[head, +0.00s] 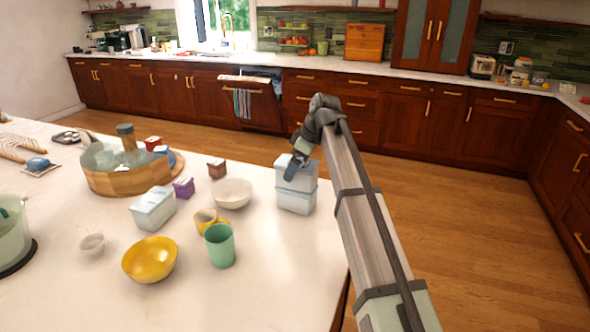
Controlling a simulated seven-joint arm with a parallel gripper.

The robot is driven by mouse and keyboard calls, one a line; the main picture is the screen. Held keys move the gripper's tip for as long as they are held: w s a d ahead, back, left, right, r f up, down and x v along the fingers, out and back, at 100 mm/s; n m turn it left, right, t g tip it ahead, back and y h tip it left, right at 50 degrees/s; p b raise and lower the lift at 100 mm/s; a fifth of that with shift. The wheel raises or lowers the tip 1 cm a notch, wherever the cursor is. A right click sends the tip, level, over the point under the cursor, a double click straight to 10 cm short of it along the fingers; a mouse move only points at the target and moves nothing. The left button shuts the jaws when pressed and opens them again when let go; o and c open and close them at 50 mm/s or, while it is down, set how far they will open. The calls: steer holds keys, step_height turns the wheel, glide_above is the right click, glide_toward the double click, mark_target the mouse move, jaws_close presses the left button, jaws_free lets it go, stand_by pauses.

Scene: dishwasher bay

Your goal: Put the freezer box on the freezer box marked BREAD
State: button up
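Two pale blue-white freezer boxes stand stacked near the right edge of the white counter. The upper box (306,181) sits on the lower box (296,202), roughly lined up with it. My gripper (292,172) is at the left side of the upper box, pointing down and in front of part of it. I cannot tell whether its fingers are open or shut, or touching the box. Another pale freezer box (152,212) stands alone on the counter to the left. No BREAD lettering is readable on any box.
A white bowl (233,193), a yellow mug (206,222), a green cup (220,246) and a yellow bowl (149,260) stand left of the stack. The counter's right edge is close to the stack.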

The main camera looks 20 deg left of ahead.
steer(key=v, duration=1)
steer(key=shift+d+r, duration=0.15)
